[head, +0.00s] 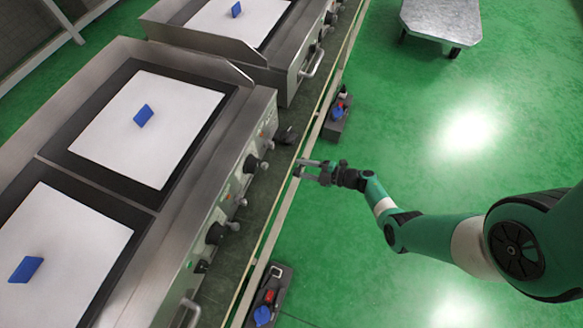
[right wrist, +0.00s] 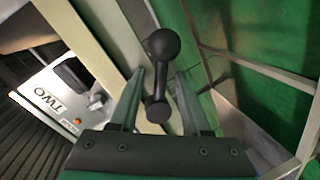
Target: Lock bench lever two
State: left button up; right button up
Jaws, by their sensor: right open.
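In the right wrist view a black lever (right wrist: 162,46) with a round ball end and a short stem shows between the two fingers of my right gripper (right wrist: 160,76). The fingers are apart, with a gap on each side of the stem. I cannot tell how far the lever lies beyond the fingertips. A panel marked TWO (right wrist: 50,100) is to its left. In the head view my right gripper (head: 298,168) is open beside the front rail of the bench. The lever cannot be picked out clearly there. My left gripper is out of view.
Metal benches with white plates (head: 150,125) and blue blocks (head: 144,116) fill the left. Black knobs (head: 252,164) line the bench front. Small control boxes (head: 337,118) sit along the rail. A grey cart (head: 440,18) stands at top right. The green floor is mostly clear.

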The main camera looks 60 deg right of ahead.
jog(key=x, duration=0.3)
jog(key=shift+b, duration=0.4)
jog(key=shift+c, duration=0.2)
grip_shut()
dwell(0.9)
